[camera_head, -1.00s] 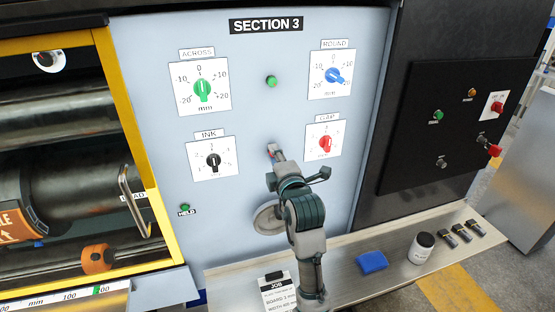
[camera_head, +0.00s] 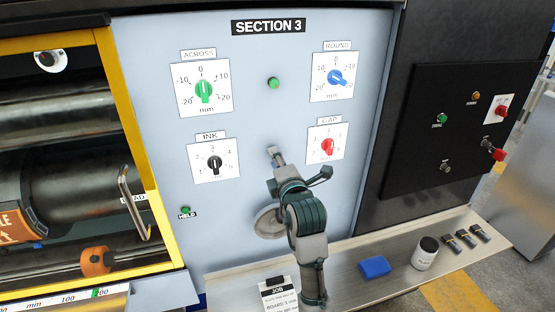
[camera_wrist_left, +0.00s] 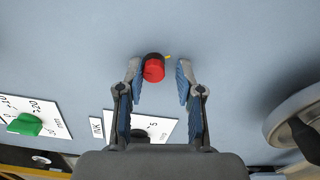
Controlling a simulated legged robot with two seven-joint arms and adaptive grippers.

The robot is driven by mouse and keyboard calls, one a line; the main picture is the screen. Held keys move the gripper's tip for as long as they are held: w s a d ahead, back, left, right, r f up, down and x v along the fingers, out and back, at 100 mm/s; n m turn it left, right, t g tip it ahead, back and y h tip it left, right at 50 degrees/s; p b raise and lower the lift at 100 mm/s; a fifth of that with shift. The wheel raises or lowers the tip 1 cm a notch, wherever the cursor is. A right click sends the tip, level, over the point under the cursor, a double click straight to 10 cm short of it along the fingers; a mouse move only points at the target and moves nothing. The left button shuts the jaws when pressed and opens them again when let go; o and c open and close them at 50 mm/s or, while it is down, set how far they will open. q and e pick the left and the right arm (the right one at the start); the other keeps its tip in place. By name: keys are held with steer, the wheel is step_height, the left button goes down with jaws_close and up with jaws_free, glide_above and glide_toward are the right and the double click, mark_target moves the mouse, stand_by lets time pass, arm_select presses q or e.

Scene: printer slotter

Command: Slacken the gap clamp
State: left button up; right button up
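A red knob with a black side and a small yellow mark (camera_wrist_left: 153,67) sits on the bare grey panel in the left wrist view. It carries no label that I can read. My left gripper (camera_wrist_left: 159,78) is open, with one finger on each side of the knob and visible room on the right; contact on the left is unclear. In the head view my left gripper (camera_head: 274,152) is in front of the panel between the INK and GAP plates and hides the knob. The GAP dial (camera_head: 327,146) is a separate red knob on a white plate. My right gripper is out of view.
A handwheel (camera_head: 269,222) stands out from the panel below the gripper; it also shows in the left wrist view (camera_wrist_left: 292,112). The INK dial (camera_head: 214,162) is to the left. A shelf (camera_head: 340,268) below carries a blue block (camera_head: 375,266) and a jar (camera_head: 425,253).

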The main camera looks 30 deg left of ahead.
arm_select(q)
steer(key=shift+o, duration=0.3)
steer(key=shift+d+r, duration=0.1)
steer(key=shift+r, duration=0.05)
steer(key=v, duration=1.2)
steer(key=shift+f, duration=0.25)
